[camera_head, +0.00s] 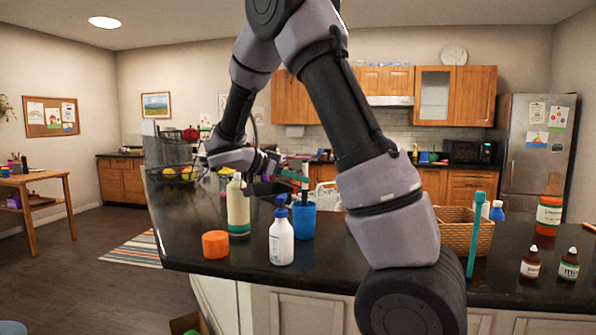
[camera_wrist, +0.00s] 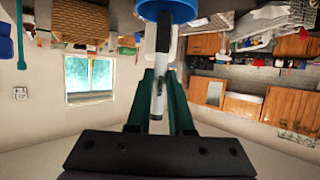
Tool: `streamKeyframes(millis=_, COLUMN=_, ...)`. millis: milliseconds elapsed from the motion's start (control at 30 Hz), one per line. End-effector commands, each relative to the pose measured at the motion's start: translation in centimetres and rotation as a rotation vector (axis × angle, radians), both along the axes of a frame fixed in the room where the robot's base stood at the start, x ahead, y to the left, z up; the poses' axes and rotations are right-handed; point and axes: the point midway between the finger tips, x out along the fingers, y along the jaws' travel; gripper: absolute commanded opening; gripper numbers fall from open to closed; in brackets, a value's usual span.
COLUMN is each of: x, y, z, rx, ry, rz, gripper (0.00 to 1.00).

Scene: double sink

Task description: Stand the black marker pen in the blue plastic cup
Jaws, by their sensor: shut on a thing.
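The blue plastic cup (camera_head: 303,221) stands upright on the dark counter, behind the white bottle with the blue cap. My gripper (camera_head: 303,172) is above the cup, its teal fingers shut on the black marker pen (camera_head: 305,193). The pen hangs roughly upright, its dark lower end at the cup's mouth. In the wrist view, the pen (camera_wrist: 158,92), with a pale body and a black end, lies between my gripper's fingers (camera_wrist: 163,78). Its black end overlaps the blue cup (camera_wrist: 180,10). I cannot tell how deep that end sits in the cup.
The white bottle (camera_head: 281,240) and a cream bottle (camera_head: 238,210) stand close to the cup. An orange lid-like object (camera_head: 215,244) lies to the left. A wicker basket (camera_head: 464,236) and small brown bottles (camera_head: 531,264) are at the right.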

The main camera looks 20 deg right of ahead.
Motion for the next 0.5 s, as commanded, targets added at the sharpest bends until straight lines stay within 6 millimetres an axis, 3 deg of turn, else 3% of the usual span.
streamKeyframes(millis=500, x=0.0, y=0.0, z=-4.1, rx=0.0, ry=0.001, rz=-0.001, gripper=0.0)
